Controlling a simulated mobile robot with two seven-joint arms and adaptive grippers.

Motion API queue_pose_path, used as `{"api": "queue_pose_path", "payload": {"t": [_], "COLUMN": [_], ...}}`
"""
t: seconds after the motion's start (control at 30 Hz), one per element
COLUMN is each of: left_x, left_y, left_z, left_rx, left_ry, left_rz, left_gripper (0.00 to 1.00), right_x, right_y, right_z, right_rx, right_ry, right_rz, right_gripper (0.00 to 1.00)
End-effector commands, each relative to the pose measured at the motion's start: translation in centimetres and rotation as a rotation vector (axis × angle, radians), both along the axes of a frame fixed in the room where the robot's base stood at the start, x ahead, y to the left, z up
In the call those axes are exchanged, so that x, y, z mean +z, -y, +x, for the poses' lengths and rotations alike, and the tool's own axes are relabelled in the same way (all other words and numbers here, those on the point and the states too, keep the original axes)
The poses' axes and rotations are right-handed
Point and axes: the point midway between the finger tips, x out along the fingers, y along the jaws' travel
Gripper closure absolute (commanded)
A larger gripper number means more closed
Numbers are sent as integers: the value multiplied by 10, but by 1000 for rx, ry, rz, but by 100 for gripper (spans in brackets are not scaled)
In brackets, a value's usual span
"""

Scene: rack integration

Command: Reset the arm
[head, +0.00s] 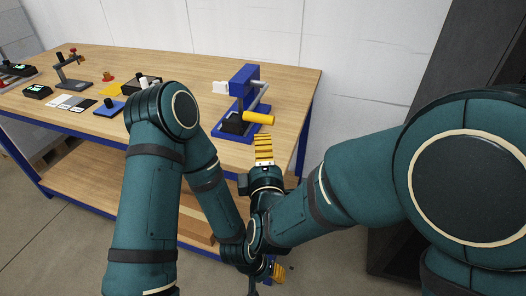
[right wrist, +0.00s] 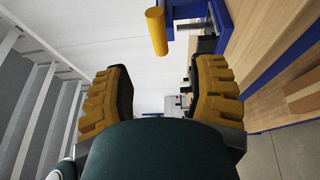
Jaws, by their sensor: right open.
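My right arm reaches in from the right in the head view. Its gripper (head: 263,142) has yellow ribbed fingers and is just off the front edge of the workbench, near the blue press. In the right wrist view the right gripper (right wrist: 160,80) is open, with its two fingers wide apart and nothing between them. My left arm comes in from the left and bends down in front of the bench. A yellow ribbed finger at its lower end, the left gripper (head: 279,271), shows partly behind the arms; its opening is hidden.
The blue press (head: 245,76) with a yellow handle (head: 258,118) stands on the right end of the wooden workbench (head: 285,88). The handle also shows in the right wrist view (right wrist: 156,32). Several small devices and cards lie on the bench's left. A dark cabinet (head: 455,60) stands at right.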

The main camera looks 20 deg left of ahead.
Motion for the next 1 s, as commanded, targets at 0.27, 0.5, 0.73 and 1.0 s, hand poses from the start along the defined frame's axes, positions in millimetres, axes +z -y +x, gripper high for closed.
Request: {"api": "queue_pose_path", "payload": {"t": [0.27, 0.5, 0.73, 1.0], "left_x": [0, 0, 0, 0], "left_y": [0, 0, 0, 0], "left_z": [0, 0, 0, 0], "left_rx": [0, 0, 0, 0], "left_ry": [0, 0, 0, 0], "left_rz": [0, 0, 0, 0], "left_gripper": [53, 53, 53, 53], "right_x": [-7, -98, -212, -308], "right_y": [5, 64, 148, 227], "right_z": [4, 30, 14, -62], "right_rx": [-2, -66, -309, -805], "right_ry": [-31, -433, -977, -1480], "right_rz": [15, 253, 657, 1162], "right_gripper": [43, 43, 43, 43]}}
